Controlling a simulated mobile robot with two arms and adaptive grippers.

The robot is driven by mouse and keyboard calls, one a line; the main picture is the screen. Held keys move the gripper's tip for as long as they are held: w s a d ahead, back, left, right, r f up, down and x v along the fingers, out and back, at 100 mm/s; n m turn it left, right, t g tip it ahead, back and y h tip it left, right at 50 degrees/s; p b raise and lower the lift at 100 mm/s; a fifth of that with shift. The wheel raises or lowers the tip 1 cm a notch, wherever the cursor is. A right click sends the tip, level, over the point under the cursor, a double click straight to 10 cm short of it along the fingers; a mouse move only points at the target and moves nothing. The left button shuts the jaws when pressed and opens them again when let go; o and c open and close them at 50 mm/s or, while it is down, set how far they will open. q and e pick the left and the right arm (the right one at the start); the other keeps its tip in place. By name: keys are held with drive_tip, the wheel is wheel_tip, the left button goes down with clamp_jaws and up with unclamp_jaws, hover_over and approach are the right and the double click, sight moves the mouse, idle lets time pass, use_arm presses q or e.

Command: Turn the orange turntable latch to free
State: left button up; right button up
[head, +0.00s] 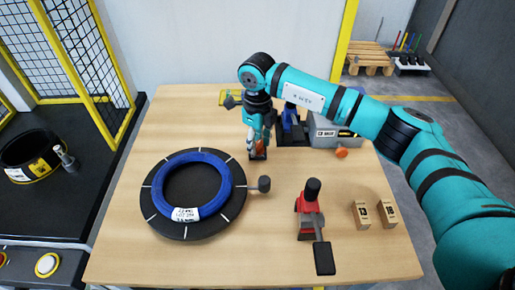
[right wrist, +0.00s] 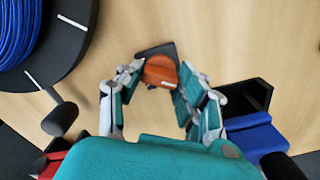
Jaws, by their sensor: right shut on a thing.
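The orange turntable latch (right wrist: 161,70) sits on a small dark base between the fingertips of my right gripper (right wrist: 158,82) in the right wrist view. My right gripper (head: 258,150) is shut on it, pointing down at the table behind the turntable; there the fingers mostly hide the latch. The black turntable (head: 155,215) stands left of the gripper with white marks on its rim and a dark knob (head: 264,185) at its right side. A blue coil (head: 224,182) with a white label lies on it. My left gripper is in neither view.
A red tool (head: 308,222) with a black handle stands front right, beside two numbered wooden blocks (head: 361,214). A grey box (head: 325,131), a blue device (head: 290,122) and an orange knob (head: 341,153) are at the back right. The front middle tabletop (head: 235,262) is clear.

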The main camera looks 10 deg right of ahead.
sight(257, 143)
drive_tip(key=n+b, duration=0.3)
drive_tip(key=n, duration=0.1)
drive_tip(key=shift+f, duration=0.15)
drive_tip(key=shift+n+b, duration=0.8)
drive_tip(key=shift+n, duration=0.5)
drive_tip(key=shift+r, duration=0.2)
drive_tip(key=o, duration=1.2)
drive_tip(key=shift+c, duration=0.2)
wheel_tip(257, 143, up, 12)
